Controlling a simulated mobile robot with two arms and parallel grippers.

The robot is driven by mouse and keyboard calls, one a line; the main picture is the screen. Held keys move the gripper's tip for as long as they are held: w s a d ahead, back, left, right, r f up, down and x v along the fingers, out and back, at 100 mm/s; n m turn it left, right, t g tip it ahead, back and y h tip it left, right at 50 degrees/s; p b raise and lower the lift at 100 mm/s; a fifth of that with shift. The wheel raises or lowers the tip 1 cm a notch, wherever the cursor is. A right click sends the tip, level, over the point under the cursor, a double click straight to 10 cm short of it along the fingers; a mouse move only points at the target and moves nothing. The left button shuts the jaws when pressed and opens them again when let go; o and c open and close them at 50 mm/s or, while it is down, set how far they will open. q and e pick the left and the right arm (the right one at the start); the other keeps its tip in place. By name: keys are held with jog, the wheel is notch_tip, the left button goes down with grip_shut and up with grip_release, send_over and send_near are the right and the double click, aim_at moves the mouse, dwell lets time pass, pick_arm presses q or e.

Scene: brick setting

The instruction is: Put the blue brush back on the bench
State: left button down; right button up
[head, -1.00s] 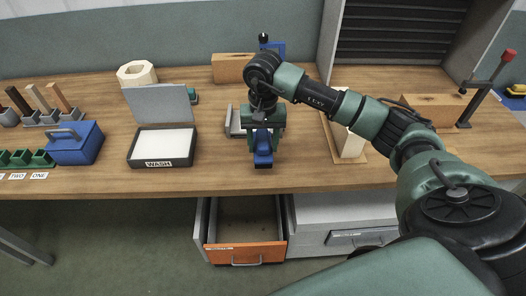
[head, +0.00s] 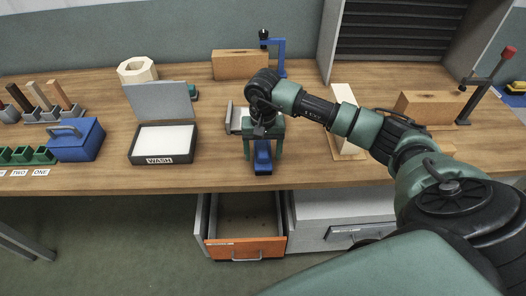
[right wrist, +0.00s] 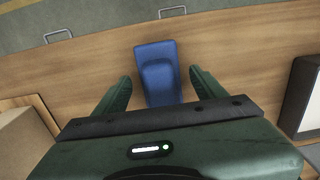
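The blue brush (head: 263,158) lies on the wooden bench (head: 330,175) near its front edge, at the middle of the head view. It also shows in the right wrist view (right wrist: 158,75), with its raised narrower part on top. My right gripper (head: 263,154) is over the brush, pointing down. Its two green fingers (right wrist: 160,78) stand on either side of the brush, with a visible gap on both sides, so it is open. My left gripper is not in view.
A dark box marked WASH (head: 163,144) stands open to the left, with a blue lidded box (head: 78,142) beyond it. A wooden block (head: 345,125) stands to the right. Below the bench, an orange-fronted drawer (head: 246,248) is pulled out.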

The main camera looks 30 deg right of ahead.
aim_at(263, 150)
jog(key=shift+r, duration=0.1)
jog(key=shift+r+p, duration=0.2)
jog(key=shift+p, duration=0.15)
jog(key=shift+r+b, duration=0.35)
jog(key=shift+r, duration=0.05)
notch_tip(263, 150, up, 11)
jog(key=b, duration=0.2)
